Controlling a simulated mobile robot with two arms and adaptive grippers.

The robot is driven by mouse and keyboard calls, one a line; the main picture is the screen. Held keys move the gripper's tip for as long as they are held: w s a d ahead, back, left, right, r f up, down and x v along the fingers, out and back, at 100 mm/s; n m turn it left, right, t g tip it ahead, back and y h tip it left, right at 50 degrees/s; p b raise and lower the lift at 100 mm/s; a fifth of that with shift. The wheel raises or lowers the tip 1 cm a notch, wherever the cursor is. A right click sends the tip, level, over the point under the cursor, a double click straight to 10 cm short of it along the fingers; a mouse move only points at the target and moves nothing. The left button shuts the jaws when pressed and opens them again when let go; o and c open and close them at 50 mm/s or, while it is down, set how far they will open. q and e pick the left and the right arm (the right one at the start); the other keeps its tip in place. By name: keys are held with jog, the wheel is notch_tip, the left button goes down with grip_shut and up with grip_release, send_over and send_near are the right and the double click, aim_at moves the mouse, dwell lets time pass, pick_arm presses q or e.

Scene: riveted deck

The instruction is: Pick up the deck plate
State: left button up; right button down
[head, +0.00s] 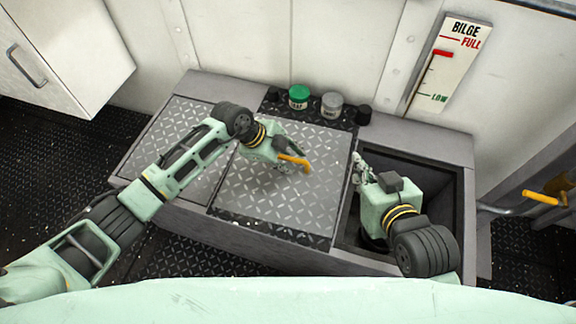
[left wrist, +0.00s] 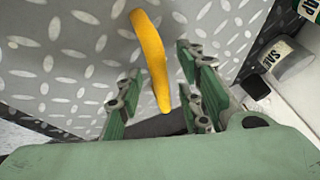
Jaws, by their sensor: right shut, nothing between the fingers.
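The deck plate (head: 270,195) is a grey diamond-tread panel lying flat in the middle of the bench top, with a yellow handle (head: 293,161) on it. In the left wrist view the plate (left wrist: 60,60) fills the background, and its handle (left wrist: 150,55) shows between the fingers. My left gripper (head: 287,150) is over the plate at the handle. In the left wrist view the left gripper (left wrist: 160,98) is open, fingers on either side of the handle; contact cannot be told. My right gripper (head: 357,170) is shut and empty, beside the plate's right edge at the open well.
An open dark well (head: 435,180) lies right of the plate. A green-topped jar (head: 299,97) and a grey-topped jar (head: 331,104) stand behind it, between dark knobs. A bilge gauge (head: 447,65) is on the wall. A white cabinet (head: 65,50) hangs at left.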

pick_arm(q)
jog(key=shift+c, duration=0.2)
grip_shut()
dwell(0.4)
jog(key=shift+r, duration=0.1)
